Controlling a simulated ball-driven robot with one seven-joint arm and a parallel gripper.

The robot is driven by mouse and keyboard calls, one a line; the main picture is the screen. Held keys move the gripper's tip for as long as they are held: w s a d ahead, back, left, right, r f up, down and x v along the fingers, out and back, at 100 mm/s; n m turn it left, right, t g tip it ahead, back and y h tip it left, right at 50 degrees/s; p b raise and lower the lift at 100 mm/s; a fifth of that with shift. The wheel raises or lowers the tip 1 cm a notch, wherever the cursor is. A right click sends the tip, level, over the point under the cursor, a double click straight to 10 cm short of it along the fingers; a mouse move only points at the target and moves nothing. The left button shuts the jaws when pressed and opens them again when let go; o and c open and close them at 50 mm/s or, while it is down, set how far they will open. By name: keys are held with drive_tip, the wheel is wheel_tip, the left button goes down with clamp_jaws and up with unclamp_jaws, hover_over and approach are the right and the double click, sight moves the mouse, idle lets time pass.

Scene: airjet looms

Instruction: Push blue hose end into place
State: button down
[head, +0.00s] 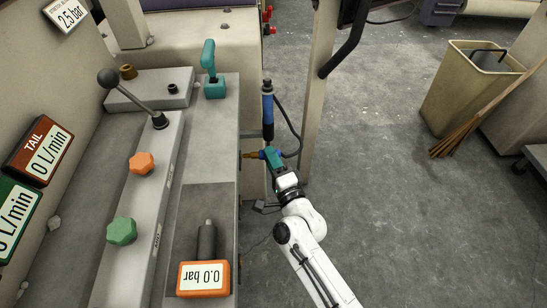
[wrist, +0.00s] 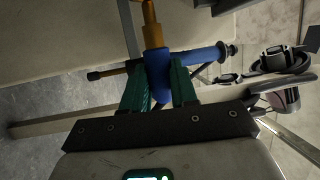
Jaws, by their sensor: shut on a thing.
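My gripper (head: 272,157) is at the side of the grey machine, level with a brass fitting (head: 250,155) that sticks out of it. In the wrist view its green fingers (wrist: 160,88) are shut on the blue hose end (wrist: 158,78), one on each side. The brass fitting (wrist: 152,35) meets the top of the blue hose end in that view. I cannot tell whether it is seated inside it. A blue cylinder (head: 268,115) with black ends stands just beyond my gripper. A black hose (head: 291,127) loops beside it. My fingers partly hide the hose end.
The grey machine top (head: 215,130) carries a teal handle (head: 209,70), a black-knobbed lever (head: 135,100) and a 0.0 bar gauge (head: 204,278). A beige post (head: 315,100) stands close right of the hose. A bin (head: 465,85) stands farther right; the floor between is clear.

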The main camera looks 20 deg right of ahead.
drive_tip(key=shift+w+a+p, duration=0.2)
drive_tip(key=shift+a+p, duration=0.2)
drive_tip(key=shift+a, duration=0.15)
drive_tip(key=shift+w+a+p, duration=0.15)
drive_tip(key=shift+a+p, duration=0.2)
drive_tip(key=shift+a, duration=0.2)
drive_tip(key=c, duration=0.8)
unclamp_jaws()
drive_tip(key=shift+s, duration=0.1)
drive_tip(key=s+f, duration=0.1)
drive_tip(key=s, duration=0.9)
drive_tip(key=shift+s+d+f, duration=0.15)
drive_tip(key=shift+s+f, duration=0.05)
drive_tip(key=shift+s, duration=0.05)
